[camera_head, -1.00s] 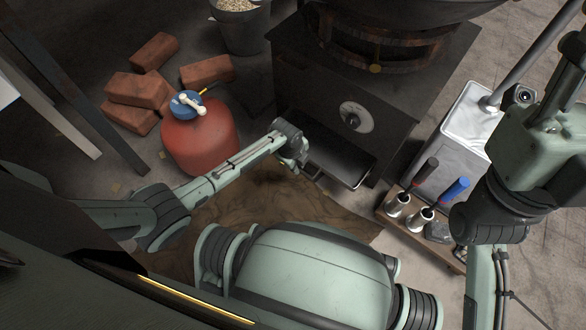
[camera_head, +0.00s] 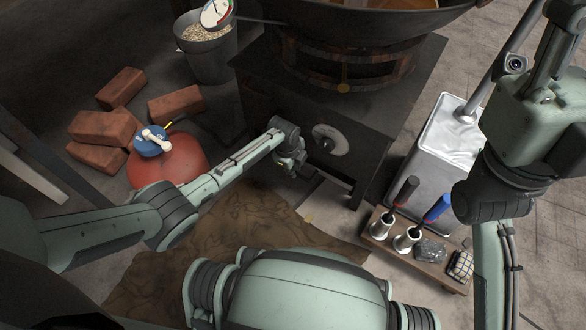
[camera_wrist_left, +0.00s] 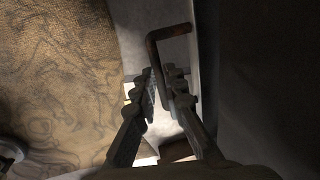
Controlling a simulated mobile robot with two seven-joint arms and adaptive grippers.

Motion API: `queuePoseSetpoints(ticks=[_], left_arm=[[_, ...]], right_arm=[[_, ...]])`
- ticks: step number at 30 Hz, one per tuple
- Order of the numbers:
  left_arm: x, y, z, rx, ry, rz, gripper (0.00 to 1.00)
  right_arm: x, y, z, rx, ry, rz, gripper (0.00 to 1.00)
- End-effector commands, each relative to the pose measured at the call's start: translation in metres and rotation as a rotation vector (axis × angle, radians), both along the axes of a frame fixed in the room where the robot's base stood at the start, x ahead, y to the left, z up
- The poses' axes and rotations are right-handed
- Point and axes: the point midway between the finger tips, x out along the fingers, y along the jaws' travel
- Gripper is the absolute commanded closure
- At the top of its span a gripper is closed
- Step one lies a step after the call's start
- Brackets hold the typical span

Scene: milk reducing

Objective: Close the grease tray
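The grease tray sits low in the dark stove (camera_head: 386,105), under the round light dial. Its opening and inside no longer show in the head view; my left arm and gripper partly cover that spot. In the left wrist view the tray's pale front edge (camera_wrist_left: 172,55) runs up the middle, with a dark bent handle (camera_wrist_left: 166,34) on it. My left gripper (camera_head: 297,168) is low at the stove front. In the left wrist view its fingers (camera_wrist_left: 161,82) are close together with the handle bar between them. My right gripper is out of view; the right arm shows at the right.
A red gas bottle (camera_head: 180,165) with a blue top stands left of my left arm, near several bricks (camera_head: 121,88). A silver canister (camera_head: 446,142) and a wooden rack (camera_head: 382,240) with red- and blue-handled tools stand to the right. A brown cloth (camera_head: 270,222) covers the floor in front.

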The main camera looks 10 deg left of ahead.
Motion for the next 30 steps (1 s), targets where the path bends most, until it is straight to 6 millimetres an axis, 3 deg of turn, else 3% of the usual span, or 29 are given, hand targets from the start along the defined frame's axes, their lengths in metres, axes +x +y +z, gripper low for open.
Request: queuePoseSetpoints(ticks=[5, 17, 22, 30], left_arm=[[0.004, -0.001, 0.001, -0.004, -0.013, 0.000, 0.69], [0.002, 0.000, 0.008, -0.003, -0.009, 0.000, 0.69], [-0.002, 0.001, 0.031, -0.003, -0.012, -0.003, 0.69], [-0.012, 0.005, 0.087, -0.002, -0.013, -0.003, 0.69]], right_arm=[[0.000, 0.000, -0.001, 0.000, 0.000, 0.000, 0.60], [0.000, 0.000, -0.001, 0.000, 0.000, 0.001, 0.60], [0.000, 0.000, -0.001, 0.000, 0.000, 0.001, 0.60], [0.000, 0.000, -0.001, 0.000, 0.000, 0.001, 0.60]])
